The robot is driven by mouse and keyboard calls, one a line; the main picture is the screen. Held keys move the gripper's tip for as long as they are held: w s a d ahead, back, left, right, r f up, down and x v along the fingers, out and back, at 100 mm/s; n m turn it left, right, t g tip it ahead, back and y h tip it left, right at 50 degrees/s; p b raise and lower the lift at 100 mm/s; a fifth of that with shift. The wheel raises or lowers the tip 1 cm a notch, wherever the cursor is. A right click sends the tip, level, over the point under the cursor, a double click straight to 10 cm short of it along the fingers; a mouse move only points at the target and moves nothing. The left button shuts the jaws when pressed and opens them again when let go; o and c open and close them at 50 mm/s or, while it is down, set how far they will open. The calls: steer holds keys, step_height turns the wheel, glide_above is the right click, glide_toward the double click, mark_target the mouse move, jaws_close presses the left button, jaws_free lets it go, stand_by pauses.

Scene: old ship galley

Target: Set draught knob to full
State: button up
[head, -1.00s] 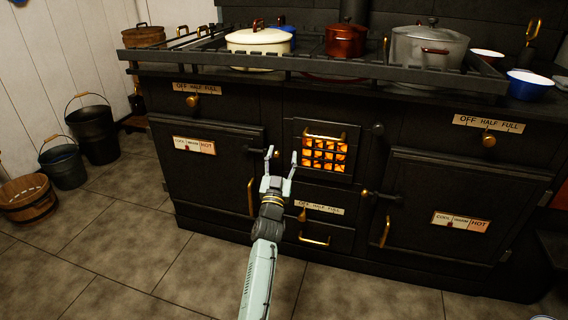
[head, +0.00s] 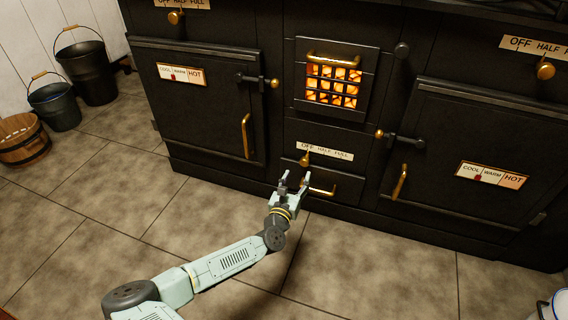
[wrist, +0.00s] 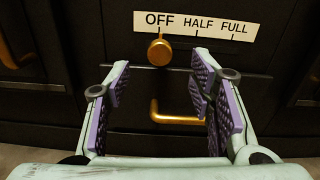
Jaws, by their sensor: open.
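The brass knob (head: 304,160) below the fire grate sits under a white strip (head: 325,151) reading OFF, HALF, FULL. In the wrist view the knob (wrist: 159,52) is below the word OFF on the strip (wrist: 195,25), at the strip's left part. My gripper (head: 294,177) is open and empty, just in front of and slightly below the knob. In the wrist view the open fingers (wrist: 162,85) stand either side of the view's middle, with the knob beyond them and apart from them.
A brass drawer handle (head: 319,189) is just below the knob, close to my fingers. The glowing grate (head: 333,85) is above. Similar knobs with strips are at upper left (head: 175,17) and upper right (head: 545,70).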

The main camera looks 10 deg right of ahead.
mark_target(304, 164)
steer(key=shift+m, duration=0.5)
steer(key=x, duration=0.3)
steer(key=b+x, duration=0.1)
steer(key=x, duration=0.2)
steer(key=f+b+x, duration=0.1)
steer(key=x, duration=0.3)
jaws_close()
stand_by(0.3)
